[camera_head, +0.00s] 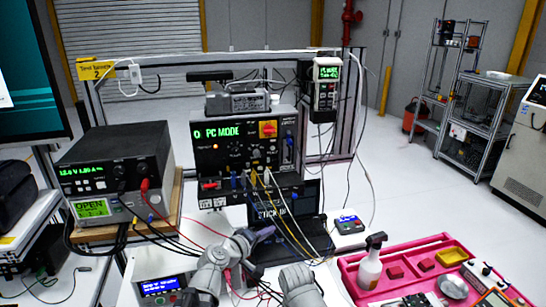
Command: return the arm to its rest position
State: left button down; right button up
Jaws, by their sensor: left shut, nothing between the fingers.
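My left arm comes in at the bottom middle in the head view, in front of the test bench. Its gripper (266,234) is small in the picture, shut and empty, in front of the dark laptop-like device (288,212) and the cables. I cannot tell whether it touches a cable. Another grey rounded link of mine shows at the bottom edge, to the right of the left arm. No fingers of my right gripper show.
A black control box (225,160) reading "PC MODE" stands behind the gripper. A power supply (112,160) is at the left. A pink tray (402,255) with a spray bottle (370,265) is at the right. Loose cables cross the bench. Open floor lies beyond, at the right.

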pick_arm(q)
jog(key=s+a+f+m+g+y, duration=0.35)
jog(key=s+f+m+g, duration=0.35)
jog(key=f, duration=0.4)
jog(key=s+a+f+g+y, duration=0.5)
jog(key=s+a, duration=0.4)
jog(key=s, duration=0.1)
jog(key=s+d+m+b, duration=0.1)
jog(key=s+d+m, duration=0.3)
jog(key=d, duration=0.6)
jog(key=shift+s+f+y, duration=0.25)
jog(key=shift+s+y, duration=0.2)
jog(key=shift+s, duration=0.25)
jog(key=shift+a, duration=0.15)
